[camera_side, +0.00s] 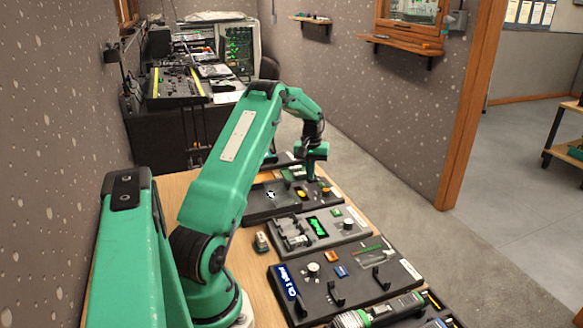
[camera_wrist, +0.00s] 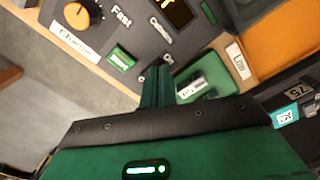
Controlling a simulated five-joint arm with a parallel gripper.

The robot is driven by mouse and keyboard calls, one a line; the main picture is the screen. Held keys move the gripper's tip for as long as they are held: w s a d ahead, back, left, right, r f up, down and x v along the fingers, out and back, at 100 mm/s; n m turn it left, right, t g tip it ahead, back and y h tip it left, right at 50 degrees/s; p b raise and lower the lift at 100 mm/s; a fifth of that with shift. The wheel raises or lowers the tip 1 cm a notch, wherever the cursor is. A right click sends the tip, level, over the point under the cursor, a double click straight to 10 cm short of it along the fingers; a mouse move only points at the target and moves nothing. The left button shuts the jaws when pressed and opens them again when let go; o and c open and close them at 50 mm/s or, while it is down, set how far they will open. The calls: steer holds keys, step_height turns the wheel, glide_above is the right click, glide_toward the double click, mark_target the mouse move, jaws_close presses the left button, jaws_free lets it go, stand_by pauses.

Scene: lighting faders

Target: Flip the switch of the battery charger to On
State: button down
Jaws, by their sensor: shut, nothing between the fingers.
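The battery charger (camera_wrist: 100,14) is a grey panel in the wrist view with an orange knob (camera_wrist: 82,14), a "Charger" label and a dark display (camera_wrist: 183,12) with orange characters. In the side view the charger (camera_side: 322,188) appears to be the dark panel under my gripper. My gripper (camera_wrist: 157,76) is shut and empty, its tips at the panel beside a small "On" marking (camera_wrist: 167,59). It also shows in the side view (camera_side: 312,176), pointing down. The switch is mostly hidden by the fingers or too small; I cannot tell its position or whether I touch it.
A green-and-silver part (camera_wrist: 192,88) lies close right of the fingers. A dark tray (camera_side: 268,200) is left of the charger.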

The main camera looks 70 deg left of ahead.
steer(key=shift+f, duration=0.2)
steer(key=shift+r, duration=3.55)
steer(key=shift+d+r, duration=0.1)
steer(key=d+r+m+t, duration=0.1)
steer(key=d+r+m, duration=0.1)
steer(key=d+r, duration=0.45)
steer(key=s+d+r+m+t+y, duration=0.15)
steer(key=d+r, duration=0.25)
steer(key=d, duration=0.6)
steer(key=d+r+m+h, duration=0.1)
steer(key=d+r+m, duration=0.1)
steer(key=d+r, duration=0.55)
steer(key=s+d+f+m+t, duration=0.3)
steer(key=s+d+m, duration=0.3)
steer(key=s+d, duration=1)
steer(key=d, duration=0.3)
steer(key=shift+s+f, duration=0.15)
steer(key=shift+s, duration=0.2)
